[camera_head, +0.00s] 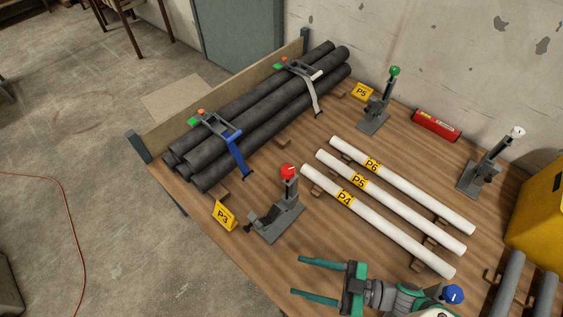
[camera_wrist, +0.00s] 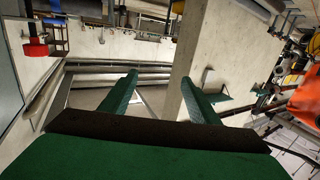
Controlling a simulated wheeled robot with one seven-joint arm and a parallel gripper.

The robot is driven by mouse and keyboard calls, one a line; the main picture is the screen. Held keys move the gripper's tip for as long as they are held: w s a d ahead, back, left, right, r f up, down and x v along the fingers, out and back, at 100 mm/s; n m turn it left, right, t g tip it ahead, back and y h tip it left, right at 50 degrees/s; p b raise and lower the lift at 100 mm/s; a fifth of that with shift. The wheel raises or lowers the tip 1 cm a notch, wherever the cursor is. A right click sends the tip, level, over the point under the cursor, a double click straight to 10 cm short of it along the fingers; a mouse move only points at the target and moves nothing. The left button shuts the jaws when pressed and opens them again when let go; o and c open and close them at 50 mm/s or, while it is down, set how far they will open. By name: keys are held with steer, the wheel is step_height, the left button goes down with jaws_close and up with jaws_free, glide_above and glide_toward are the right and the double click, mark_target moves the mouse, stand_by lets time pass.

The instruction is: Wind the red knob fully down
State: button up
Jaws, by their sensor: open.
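The red knob (camera_head: 288,171) sits on top of the upright post of a grey clamp stand (camera_head: 284,215) near the front edge of the table. A small dark handle sticks out of the stand's lower left. My gripper (camera_head: 297,276) has green fingers, spread apart and empty. It is below the red-knob stand in the head view, pointing left and not touching it. In the wrist view my gripper (camera_wrist: 159,78) also shows its fingers apart with nothing between them. A red object shows at that view's upper left; I cannot tell whether it is the knob.
White pipes (camera_head: 378,225) lie right of the stand. Strapped black pipes (camera_head: 265,110) lie behind it. A yellow P3 sign (camera_head: 223,217) is close left.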

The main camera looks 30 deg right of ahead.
steer(key=s+a+f+m+t+h, duration=0.2)
steer(key=s+a+m+t+h, duration=0.1)
steer(key=a+h, duration=0.4)
steer(key=s+a+m, duration=0.1)
steer(key=a+m, duration=0.1)
steer(key=shift+s+m+t+h, duration=0.3)
steer(key=shift+s, duration=0.05)
steer(key=a+m+h, duration=0.1)
steer(key=a, duration=0.1)
steer(key=w+a+r+m+h, duration=0.1)
steer(key=a+h, duration=0.1)
steer(key=w+a+r+m+h, duration=0.1)
steer(key=a, duration=0.1)
steer(key=shift+r+m+h, duration=0.25)
steer(key=shift+m+h, duration=0.05)
steer(key=shift+h, duration=0.1)
steer(key=c, duration=0.6)
steer(key=shift+w+a+r, duration=0.15)
steer(key=shift+a+r, duration=0.15)
steer(key=shift+r, duration=0.5)
steer(key=shift+c, duration=0.2)
